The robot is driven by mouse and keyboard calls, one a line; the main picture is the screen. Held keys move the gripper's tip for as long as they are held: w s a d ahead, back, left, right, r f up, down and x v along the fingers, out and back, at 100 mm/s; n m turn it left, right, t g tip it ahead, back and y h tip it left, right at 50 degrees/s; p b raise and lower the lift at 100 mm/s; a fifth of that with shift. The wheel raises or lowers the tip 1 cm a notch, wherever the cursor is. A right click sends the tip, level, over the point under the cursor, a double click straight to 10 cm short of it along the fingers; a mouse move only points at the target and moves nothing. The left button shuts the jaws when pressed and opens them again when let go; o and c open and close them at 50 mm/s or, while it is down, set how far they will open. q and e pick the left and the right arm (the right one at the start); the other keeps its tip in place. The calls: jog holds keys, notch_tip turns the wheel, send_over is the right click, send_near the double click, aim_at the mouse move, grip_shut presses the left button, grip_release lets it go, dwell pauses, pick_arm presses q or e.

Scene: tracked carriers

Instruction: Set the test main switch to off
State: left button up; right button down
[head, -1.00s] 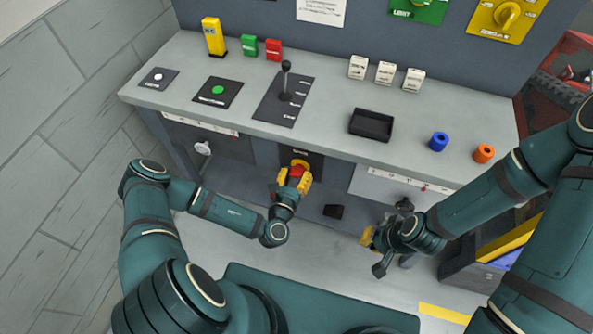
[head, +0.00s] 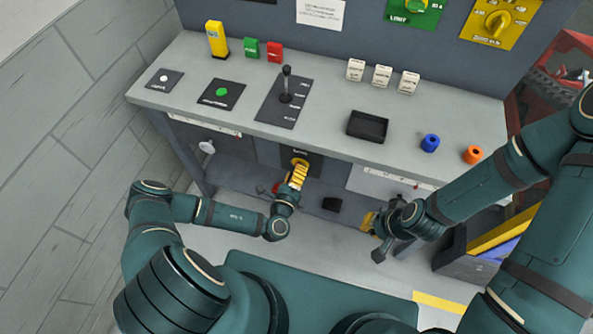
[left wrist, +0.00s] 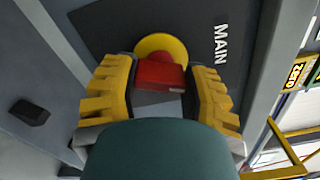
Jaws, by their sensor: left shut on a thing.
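The main switch is a red handle on a yellow disc (head: 299,162), on a dark plate on the bench's front face. In the left wrist view the red handle (left wrist: 160,73) sits between the yellow fingers of my left gripper (left wrist: 163,85), beside the word MAIN, which runs sideways. My left gripper (head: 298,176) is shut on this handle and hides most of it in the head view. My right gripper (head: 370,222) hangs apart from the switch, in front of the bench at the right; its finger opening is unclear.
The bench top (head: 215,60) holds a black lever (head: 287,85), a green button (head: 221,92), a black tray (head: 368,126) and blue and orange rings. A small black block (head: 332,204) is below, right of the switch. A crate (head: 470,258) stands at the right.

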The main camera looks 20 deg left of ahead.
pick_arm(q)
jog(key=n, duration=0.4)
jog(key=shift+n, duration=0.4)
dwell(0.4)
jog(key=o, duration=1.2)
jog(key=shift+s, duration=0.1)
jog(key=s, duration=1.1)
jog(key=shift+s+a, duration=0.2)
jog(key=shift+s, duration=0.2)
